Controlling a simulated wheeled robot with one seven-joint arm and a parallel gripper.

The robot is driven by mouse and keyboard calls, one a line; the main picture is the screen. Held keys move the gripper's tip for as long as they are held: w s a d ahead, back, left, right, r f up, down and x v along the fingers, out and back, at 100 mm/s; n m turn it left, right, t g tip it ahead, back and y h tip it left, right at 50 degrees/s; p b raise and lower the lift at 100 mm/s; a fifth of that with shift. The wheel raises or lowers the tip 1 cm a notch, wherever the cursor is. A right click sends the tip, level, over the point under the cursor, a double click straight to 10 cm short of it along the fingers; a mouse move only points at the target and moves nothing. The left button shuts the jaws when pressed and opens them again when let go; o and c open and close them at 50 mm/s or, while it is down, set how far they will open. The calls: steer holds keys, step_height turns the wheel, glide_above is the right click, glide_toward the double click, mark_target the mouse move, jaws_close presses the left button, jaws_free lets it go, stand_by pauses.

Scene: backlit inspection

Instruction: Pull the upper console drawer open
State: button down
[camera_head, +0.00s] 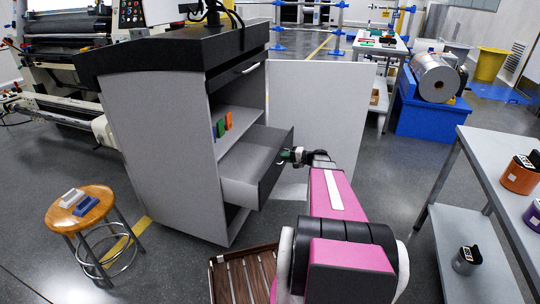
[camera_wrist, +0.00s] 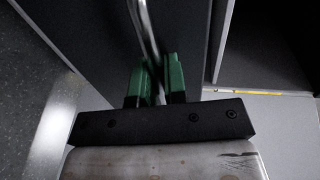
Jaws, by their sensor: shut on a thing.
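The console (camera_head: 160,150) is a tall grey cabinet with a dark sloped top. A drawer (camera_head: 252,163) at its middle height, below a shelf, stands pulled out with its inside showing. My gripper (camera_head: 291,156) is at the dark front of this drawer. In the wrist view its green fingers (camera_wrist: 157,84) are shut on the drawer's metal bar handle (camera_wrist: 147,30); the dark drawer front (camera_wrist: 105,35) lies behind. Higher up, just under the console top, a dark front with a handle (camera_head: 250,68) sits flush.
An open white door panel (camera_head: 320,110) stands behind the drawer. Orange and green items (camera_head: 228,120) sit on the shelf. A round wooden stool (camera_head: 80,208) stands at left, a slatted wooden crate (camera_head: 245,275) on the floor in front, and a grey table (camera_head: 500,165) at right.

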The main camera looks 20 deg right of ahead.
steer(key=v, duration=0.2)
steer(key=f+v, duration=0.1)
steer(key=v, duration=0.2)
steer(key=shift+s+d, duration=0.25)
steer(key=shift+d, duration=0.15)
steer(key=c, duration=1.2)
jaws_free()
steer(key=v, duration=1)
steer(key=shift+s+d, duration=0.2)
steer(key=shift+d, duration=0.15)
steer(key=shift+s, duration=0.1)
